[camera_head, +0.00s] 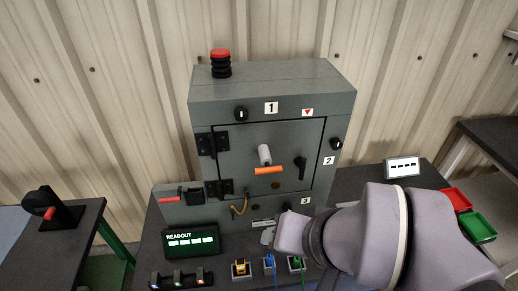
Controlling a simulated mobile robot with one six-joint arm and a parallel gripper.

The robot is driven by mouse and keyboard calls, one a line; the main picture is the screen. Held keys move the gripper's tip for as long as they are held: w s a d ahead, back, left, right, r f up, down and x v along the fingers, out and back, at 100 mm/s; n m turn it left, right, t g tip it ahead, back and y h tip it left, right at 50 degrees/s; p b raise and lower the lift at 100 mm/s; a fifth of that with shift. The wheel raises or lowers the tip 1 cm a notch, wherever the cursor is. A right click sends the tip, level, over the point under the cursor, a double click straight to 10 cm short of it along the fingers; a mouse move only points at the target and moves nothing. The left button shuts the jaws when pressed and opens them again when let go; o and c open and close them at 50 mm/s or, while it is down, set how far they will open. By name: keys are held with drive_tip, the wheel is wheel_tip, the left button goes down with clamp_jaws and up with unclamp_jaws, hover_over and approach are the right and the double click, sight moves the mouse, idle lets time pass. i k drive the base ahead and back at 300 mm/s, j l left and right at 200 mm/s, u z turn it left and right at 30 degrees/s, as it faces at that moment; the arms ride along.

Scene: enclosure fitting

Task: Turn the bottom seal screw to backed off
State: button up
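The grey enclosure (272,90) stands on a dark bench with its door shut. A black seal screw (240,114) sits top left of the door beside label 1, and another (336,144) sits on the right side beside label 2. Below the door, a dark knob-like part (287,206) beside label 3 (306,201) appears to be the bottom seal screw; it is small and its setting cannot be read. My arm comes in from the lower right. My gripper (269,236) is mostly hidden by my wrist, in front of the enclosure's lower part; its fingers cannot be made out.
The door has an orange-tipped handle (268,170) and a black latch (302,168). A readout (190,241) stands front left. Small connectors (240,268) with cables stand in front, near my wrist. Red (456,199) and green (478,228) bins lie at right.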

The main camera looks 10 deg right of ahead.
sight(287, 206)
drive_tip(key=j+z, duration=0.2)
drive_tip(key=z, duration=0.2)
drive_tip(key=j+z, duration=0.2)
drive_tip(key=z, duration=0.2)
drive_tip(key=k+j+z, duration=0.1)
drive_tip(key=z, duration=0.3)
drive_tip(key=j, duration=0.1)
